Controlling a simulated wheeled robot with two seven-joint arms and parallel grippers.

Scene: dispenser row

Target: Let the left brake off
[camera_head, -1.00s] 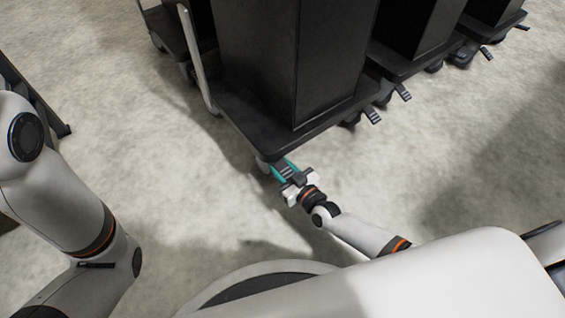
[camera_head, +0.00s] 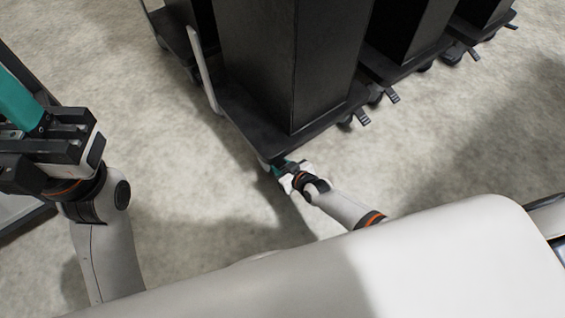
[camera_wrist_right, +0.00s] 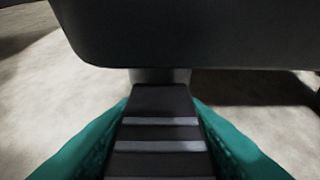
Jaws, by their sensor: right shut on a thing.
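The left brake pedal (camera_wrist_right: 160,135), black with pale grey stripes, sticks out from under the cart in the right wrist view. The teal fingers of my right gripper (camera_head: 277,168) lie along both its sides and are shut on it. In the head view the gripper hides most of this pedal. The cart (camera_head: 262,135) is a black platform bearing a tall black dispenser. Its other brake pedal (camera_head: 362,117) sticks out at the right corner, apart from any gripper. My left gripper (camera_head: 18,100) is raised at the left edge, partly cut off, with one teal finger showing.
More black dispensers on carts stand in a row to the back right, with striped pedals such as this one (camera_head: 393,96). A pale upright handle (camera_head: 203,70) rises at the cart's left side. The grey floor (camera_head: 150,130) is clear left of the cart.

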